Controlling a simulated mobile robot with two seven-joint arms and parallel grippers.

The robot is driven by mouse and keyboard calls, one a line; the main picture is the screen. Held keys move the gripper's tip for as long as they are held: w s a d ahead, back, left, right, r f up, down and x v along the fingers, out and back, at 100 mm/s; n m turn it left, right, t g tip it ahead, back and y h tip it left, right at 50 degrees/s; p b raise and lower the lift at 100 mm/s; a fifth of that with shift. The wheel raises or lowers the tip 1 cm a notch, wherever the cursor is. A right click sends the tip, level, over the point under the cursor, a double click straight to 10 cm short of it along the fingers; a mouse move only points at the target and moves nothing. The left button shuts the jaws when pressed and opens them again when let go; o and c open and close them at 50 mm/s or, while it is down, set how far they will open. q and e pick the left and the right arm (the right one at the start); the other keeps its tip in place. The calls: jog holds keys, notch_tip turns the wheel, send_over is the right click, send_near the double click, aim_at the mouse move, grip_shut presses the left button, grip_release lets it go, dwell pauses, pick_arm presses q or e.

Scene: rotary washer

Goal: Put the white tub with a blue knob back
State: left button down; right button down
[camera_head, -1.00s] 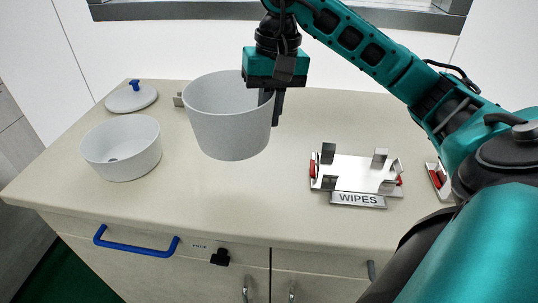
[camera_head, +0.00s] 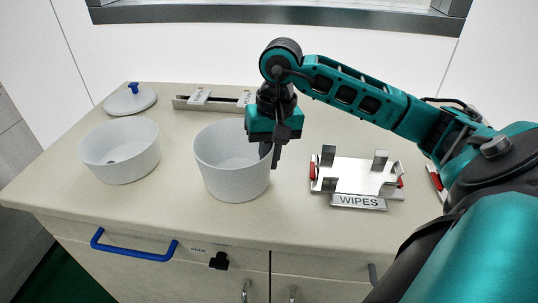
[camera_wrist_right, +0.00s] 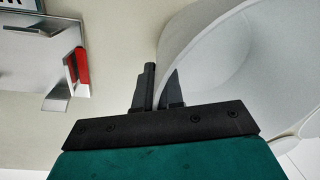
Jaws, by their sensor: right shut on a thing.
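A deep white tub (camera_head: 228,180) stands upright at the middle of the counter, on or just above its top; I cannot tell which. My right gripper (camera_head: 274,152) is shut on its right rim. In the right wrist view, the fingers (camera_wrist_right: 160,88) pinch the tub wall (camera_wrist_right: 205,50). A white lid with a blue knob (camera_head: 131,99) lies at the back left. A shallower white bowl (camera_head: 121,160) with a dark spot in its floor sits in front of the lid. My left gripper is not in view.
A metal holder labelled WIPES (camera_head: 357,177) with red sides stands right of the tub. A metal rail (camera_head: 190,102) lies at the back, partly behind my arm. The counter (camera_head: 140,215) is clear in front. A blue handle (camera_head: 134,248) juts from the drawer below.

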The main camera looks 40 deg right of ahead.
jog(key=shift+f, duration=0.15)
jog(key=c, duration=1.3)
grip_release()
jog(key=shift+o, duration=0.2)
jog(key=shift+r, duration=0.2)
notch_tip(320, 180, up, 12)
jog(key=d+p, duration=0.1)
jog(key=shift+s, duration=0.3)
